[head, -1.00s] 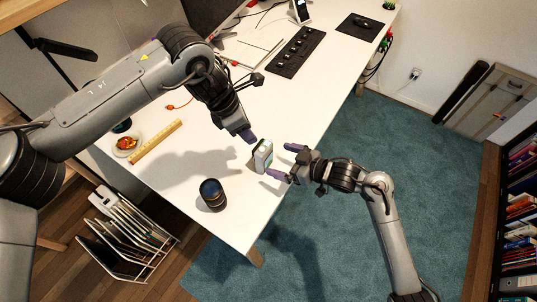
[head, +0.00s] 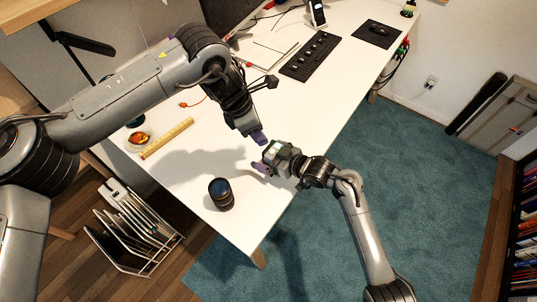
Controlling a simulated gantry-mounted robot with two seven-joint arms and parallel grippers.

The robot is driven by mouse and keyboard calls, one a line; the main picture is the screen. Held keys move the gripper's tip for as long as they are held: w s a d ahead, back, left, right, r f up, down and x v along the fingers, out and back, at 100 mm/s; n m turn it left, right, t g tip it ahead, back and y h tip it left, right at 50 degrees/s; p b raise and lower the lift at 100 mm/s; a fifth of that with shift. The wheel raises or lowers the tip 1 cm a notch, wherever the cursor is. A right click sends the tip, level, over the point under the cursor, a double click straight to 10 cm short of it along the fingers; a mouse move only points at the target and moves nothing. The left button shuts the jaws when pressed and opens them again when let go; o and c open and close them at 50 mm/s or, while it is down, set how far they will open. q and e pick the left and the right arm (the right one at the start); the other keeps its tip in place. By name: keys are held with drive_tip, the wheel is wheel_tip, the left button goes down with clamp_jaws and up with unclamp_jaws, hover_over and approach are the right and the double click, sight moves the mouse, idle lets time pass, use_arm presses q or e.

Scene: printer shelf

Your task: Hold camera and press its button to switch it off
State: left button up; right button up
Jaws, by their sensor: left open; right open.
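The small grey-white camera (head: 276,148) stands near the table's right edge and is partly hidden by my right gripper. My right gripper (head: 272,157) is open at the camera, with one purple fingertip showing on the near left side. Its far finger is hidden, so I cannot tell whether either finger touches the camera. My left gripper (head: 259,138) is just above and left of the camera, its purple fingertips pointing down towards it. Its fingers look close together from this angle. The camera's button is too small to make out.
A black lens-like cylinder (head: 221,194) stands on the white table (head: 190,180) near its front corner. A wooden ruler (head: 167,138) and a small plate with food (head: 138,140) lie at the left. A keyboard (head: 311,56) is farther back.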

drive_tip(key=c, duration=1.3)
use_arm(q)
clamp_jaws()
use_arm(e)
drive_tip(key=shift+c, duration=0.3)
idle(0.6)
